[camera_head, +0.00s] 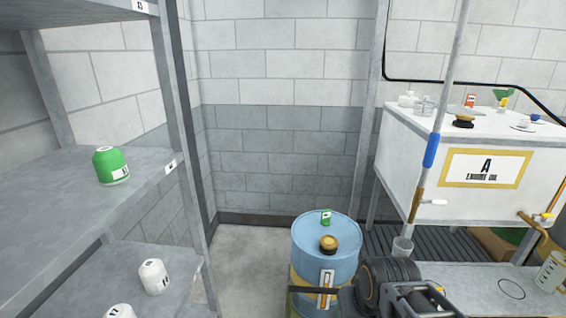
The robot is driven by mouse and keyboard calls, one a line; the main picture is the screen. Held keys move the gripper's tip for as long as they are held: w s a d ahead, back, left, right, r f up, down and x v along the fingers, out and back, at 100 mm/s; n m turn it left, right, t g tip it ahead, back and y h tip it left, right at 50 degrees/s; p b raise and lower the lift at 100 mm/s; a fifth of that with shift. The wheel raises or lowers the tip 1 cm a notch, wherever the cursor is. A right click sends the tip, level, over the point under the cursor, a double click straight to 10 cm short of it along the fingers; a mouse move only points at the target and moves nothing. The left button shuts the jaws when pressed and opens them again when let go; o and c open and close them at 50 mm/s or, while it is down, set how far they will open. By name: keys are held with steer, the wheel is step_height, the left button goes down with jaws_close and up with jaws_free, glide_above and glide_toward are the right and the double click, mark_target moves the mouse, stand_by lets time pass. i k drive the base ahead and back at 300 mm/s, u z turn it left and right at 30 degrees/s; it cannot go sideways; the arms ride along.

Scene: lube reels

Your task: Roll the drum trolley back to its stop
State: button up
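A blue drum (311,262) with a bung cap and a small green-and-white item on its lid stands upright at the lower centre. A dark band crosses its front, and a yellow frame part (294,300), seemingly of the drum trolley, shows at its lower left. The trolley's wheels and its stop are not visible. My dark arm comes in at the bottom, right of the drum.
A grey shelf rack (70,215) with a green container (110,166) and white bottles stands at left. A white tank (410,140) marked A stands at right above a bench (470,290). Bare floor (245,255) lies left of the drum, before the block wall.

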mark_target(316, 274)
steer(key=z, duration=0.05)
steer(key=k, duration=0.5)
steer(key=z, duration=1.4)
steer(key=i, duration=1)
steer(key=u, duration=1.8)
